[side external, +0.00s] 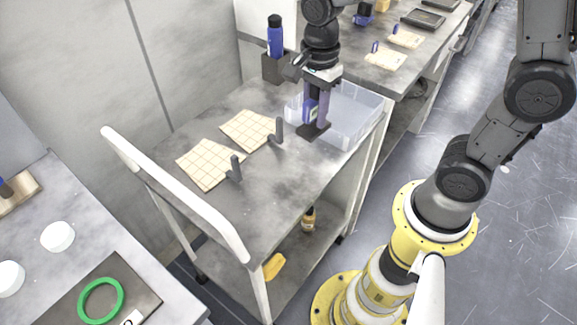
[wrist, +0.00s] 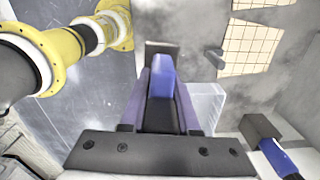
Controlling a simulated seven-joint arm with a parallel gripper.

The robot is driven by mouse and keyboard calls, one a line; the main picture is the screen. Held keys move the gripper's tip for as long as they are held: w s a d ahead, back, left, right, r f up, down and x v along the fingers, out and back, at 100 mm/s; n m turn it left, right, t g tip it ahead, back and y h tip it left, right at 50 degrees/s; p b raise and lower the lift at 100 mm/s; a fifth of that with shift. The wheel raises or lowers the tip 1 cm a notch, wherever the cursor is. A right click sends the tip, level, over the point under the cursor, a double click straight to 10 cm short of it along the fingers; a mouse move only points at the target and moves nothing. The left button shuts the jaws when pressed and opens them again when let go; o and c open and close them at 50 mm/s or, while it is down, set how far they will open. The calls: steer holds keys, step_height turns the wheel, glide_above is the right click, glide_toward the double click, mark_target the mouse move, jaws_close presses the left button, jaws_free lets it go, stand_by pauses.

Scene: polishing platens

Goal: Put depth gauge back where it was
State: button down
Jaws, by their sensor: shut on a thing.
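The depth gauge, a blue block (side external: 310,110) with a dark grey foot (side external: 313,131), is held upright in my gripper (side external: 318,106) at the near left side of a clear bin. In the wrist view the blue body (wrist: 162,78) sits between the two purple fingers of my gripper (wrist: 160,92), with a dark grey part (wrist: 157,48) beyond it. My gripper is shut on it. I cannot tell whether the foot touches the cart top or hangs just above it.
The clear bin (side external: 362,124) stands on the grey cart (side external: 205,213). Two gridded cream pads (side external: 208,164) (side external: 250,129) lie to the left, with dark upright pieces (side external: 235,168) (side external: 277,131) beside them. A dark holder (side external: 275,68) with a blue bottle (side external: 275,38) stands at the back. The cart's front is clear.

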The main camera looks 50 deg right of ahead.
steer(key=s+a, duration=0.3)
steer(key=s, duration=0.8)
steer(key=shift+n, duration=0.6)
steer(key=w+a+f, duration=0.1)
steer(key=w+f, duration=0.1)
steer(key=w, duration=0.2)
steer(key=w+a+f, duration=0.1)
steer(key=w+f, duration=0.2)
steer(key=w, duration=0.1)
steer(key=w+a+f, duration=0.1)
steer(key=w+f, duration=0.2)
steer(key=w, duration=0.1)
steer(key=shift+a+f, duration=0.2)
steer(key=shift+f, duration=0.05)
steer(key=shift+w+f, duration=0.1)
steer(key=shift+f, duration=0.1)
steer(key=shift+w+a+f, duration=0.1)
steer(key=shift+w+f, duration=0.1)
steer(key=shift+f, duration=1.5)
steer(key=shift+f, duration=0.1)
steer(key=c, duration=0.7)
jaws_free()
steer(key=shift+f, duration=0.1)
steer(key=shift+o, duration=0.2)
